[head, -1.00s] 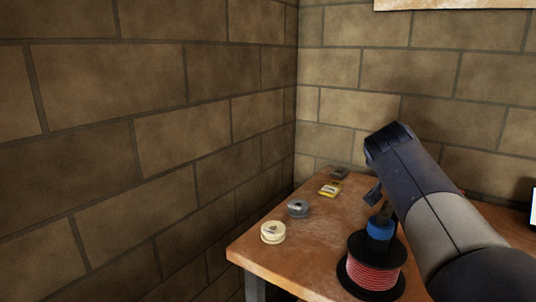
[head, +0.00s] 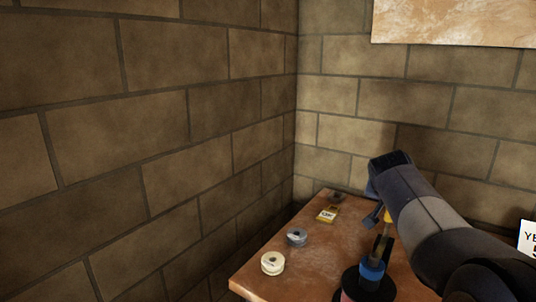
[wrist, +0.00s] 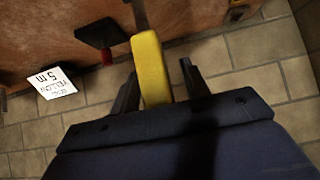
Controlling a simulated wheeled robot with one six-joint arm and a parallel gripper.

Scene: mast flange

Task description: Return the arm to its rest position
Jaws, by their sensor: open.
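My gripper (head: 373,213) hangs over the right part of the wooden table in the head view, with its jaws apart. Below it is a dark stand with a blue band (head: 372,269). A yellow piece (head: 388,216) shows just under the gripper, above that blue band. In the wrist view a yellow bar (wrist: 150,62) lies in line with the gap between the two dark fingers. I cannot tell whether they touch it or what it belongs to. The lower part of the stand is cut off by the head view's bottom edge.
A cream roll (head: 272,263), a grey roll (head: 297,237), a yellow item (head: 327,214) and a dark item lie along the left of the table (head: 325,265). Brick walls (head: 160,150) close in behind and left. A white card (head: 527,240) stands at right.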

